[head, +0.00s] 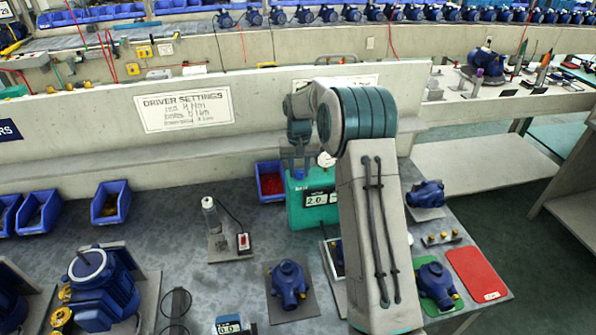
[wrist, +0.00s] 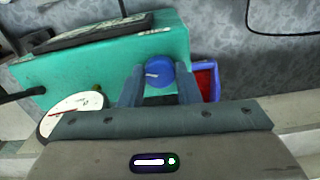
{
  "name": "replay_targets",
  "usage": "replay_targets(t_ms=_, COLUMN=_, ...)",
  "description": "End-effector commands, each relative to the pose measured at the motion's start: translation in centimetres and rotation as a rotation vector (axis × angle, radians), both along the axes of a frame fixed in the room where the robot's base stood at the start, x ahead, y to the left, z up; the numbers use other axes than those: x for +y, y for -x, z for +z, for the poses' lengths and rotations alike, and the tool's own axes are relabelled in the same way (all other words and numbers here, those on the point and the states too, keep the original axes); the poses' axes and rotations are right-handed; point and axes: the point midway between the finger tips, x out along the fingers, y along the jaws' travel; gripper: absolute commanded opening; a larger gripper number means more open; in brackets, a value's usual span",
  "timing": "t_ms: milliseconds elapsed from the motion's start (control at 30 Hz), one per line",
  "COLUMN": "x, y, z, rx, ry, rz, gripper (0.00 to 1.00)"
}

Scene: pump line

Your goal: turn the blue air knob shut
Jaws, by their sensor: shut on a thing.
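The blue air knob (wrist: 157,72) with a white pointer mark shows in the wrist view on the teal box (wrist: 100,66). My gripper (wrist: 159,80) has one finger on each side of the knob and is shut on it. The pointer mark lies nearly level in the wrist view. A round white gauge (wrist: 72,113) with a red needle sits beside the knob in the wrist view.
A blue bin with red contents (head: 271,182) stands close beside the teal box; it also shows in the wrist view (wrist: 206,78). A blue pump (head: 288,284) lies on a grey mat in front. A low wall (head: 120,115) runs behind the bench.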

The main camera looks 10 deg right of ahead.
Motion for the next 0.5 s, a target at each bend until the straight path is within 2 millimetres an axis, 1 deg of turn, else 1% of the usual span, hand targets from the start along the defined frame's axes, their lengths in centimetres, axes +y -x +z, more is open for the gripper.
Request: replay_targets(t_ms=500, x=0.15, y=-0.07, z=0.07, rx=-0.003, ry=0.000, rz=-0.491, gripper=0.07)
